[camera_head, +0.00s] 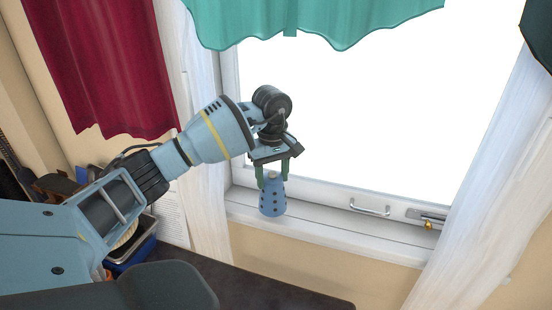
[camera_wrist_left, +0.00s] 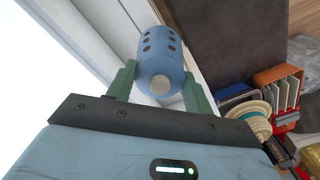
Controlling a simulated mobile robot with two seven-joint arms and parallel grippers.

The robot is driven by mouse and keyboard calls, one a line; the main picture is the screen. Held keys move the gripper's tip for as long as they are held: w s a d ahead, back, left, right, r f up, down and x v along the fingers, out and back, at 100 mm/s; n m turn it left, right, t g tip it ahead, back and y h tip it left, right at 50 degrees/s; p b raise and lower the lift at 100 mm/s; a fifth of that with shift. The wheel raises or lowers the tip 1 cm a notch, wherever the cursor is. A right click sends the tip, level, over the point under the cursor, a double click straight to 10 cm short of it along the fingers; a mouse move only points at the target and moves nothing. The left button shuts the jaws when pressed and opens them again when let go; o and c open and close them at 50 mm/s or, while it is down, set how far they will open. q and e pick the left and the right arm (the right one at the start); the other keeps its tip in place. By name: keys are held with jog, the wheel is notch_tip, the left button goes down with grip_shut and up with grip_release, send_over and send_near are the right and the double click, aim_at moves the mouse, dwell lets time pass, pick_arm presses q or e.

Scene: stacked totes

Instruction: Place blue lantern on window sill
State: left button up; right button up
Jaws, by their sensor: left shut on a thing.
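The blue lantern (camera_head: 272,198) is a small blue cylinder with dark round holes and a pale knob on top. My left gripper (camera_head: 272,174) is shut on its upper part from above and holds it upright. In the left wrist view the lantern (camera_wrist_left: 160,58) sits between the two green fingers (camera_wrist_left: 160,88). The white window sill (camera_head: 320,228) runs below the window, and the lantern's base is at or just over its left part. I cannot tell whether the base touches the sill. My right gripper is not in view.
A window handle (camera_head: 370,208) and a latch (camera_head: 428,219) are on the frame to the right. White curtains (camera_head: 490,190) flank the window. A dark surface (camera_head: 260,288) lies below the sill. The sill right of the lantern is clear. Totes with items (camera_wrist_left: 280,95) show in the wrist view.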

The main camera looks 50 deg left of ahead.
pick_arm(q)
jog(key=shift+w+a+f, duration=0.1)
jog(key=shift+w+a, duration=0.65)
jog(key=shift+w, duration=0.35)
jog(key=shift+w+a, duration=0.1)
jog(key=shift+w, duration=0.1)
jog(key=shift+f, duration=1.8)
jog(key=shift+f, duration=0.15)
jog(key=o, duration=1.6)
jog(key=shift+c, duration=0.2)
notch_tip(320, 180, up, 12)
jog(key=shift+p, duration=0.45)
